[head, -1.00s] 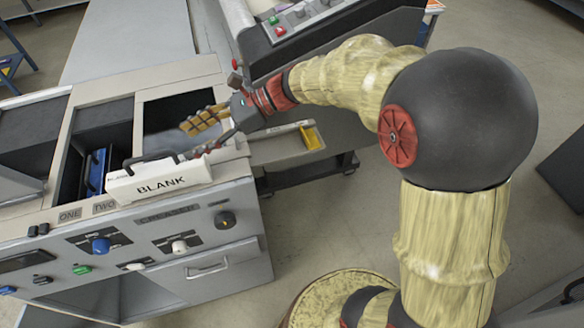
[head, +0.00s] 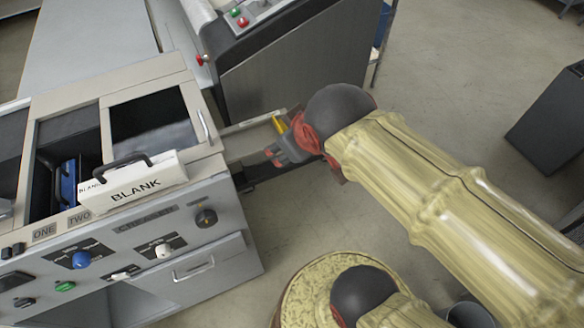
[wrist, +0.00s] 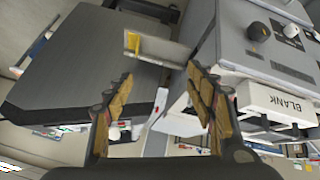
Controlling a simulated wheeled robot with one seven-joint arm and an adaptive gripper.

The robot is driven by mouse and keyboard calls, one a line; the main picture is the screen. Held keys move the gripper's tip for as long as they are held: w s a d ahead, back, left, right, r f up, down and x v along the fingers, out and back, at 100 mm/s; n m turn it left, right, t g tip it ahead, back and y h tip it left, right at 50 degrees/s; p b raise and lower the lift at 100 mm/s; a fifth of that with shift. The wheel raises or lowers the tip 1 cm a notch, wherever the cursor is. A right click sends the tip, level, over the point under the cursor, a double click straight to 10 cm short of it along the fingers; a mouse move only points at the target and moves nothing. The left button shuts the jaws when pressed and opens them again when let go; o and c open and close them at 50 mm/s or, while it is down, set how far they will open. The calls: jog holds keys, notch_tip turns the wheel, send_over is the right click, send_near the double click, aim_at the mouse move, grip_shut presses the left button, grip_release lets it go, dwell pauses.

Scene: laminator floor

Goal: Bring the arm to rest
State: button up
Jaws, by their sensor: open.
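My gripper (head: 272,155) hangs over the floor to the right of the grey machine, close to a small side tray with a yellow part. In the wrist view its two fingers (wrist: 160,85) with tan pads stand apart with nothing held between them. My arm reaches in from the lower right of the head view and is bent. The fingertips are small and partly hidden by the wrist in the head view.
The white BLANK box (head: 135,185) with a black handle sits on the grey machine (head: 215,245), near a blue-handled piece (head: 67,185) in a slot. A dark bin (head: 552,120) stands at right. Open floor lies between.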

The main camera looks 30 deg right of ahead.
jog(key=s+a+f+m+g+y, duration=0.1)
jog(key=s+a+f+m, duration=0.1)
jog(key=s, duration=0.3)
jog(key=shift+a+m+g, duration=0.3)
jog(key=shift+a, duration=0.1)
jog(key=shift+f, duration=0.15)
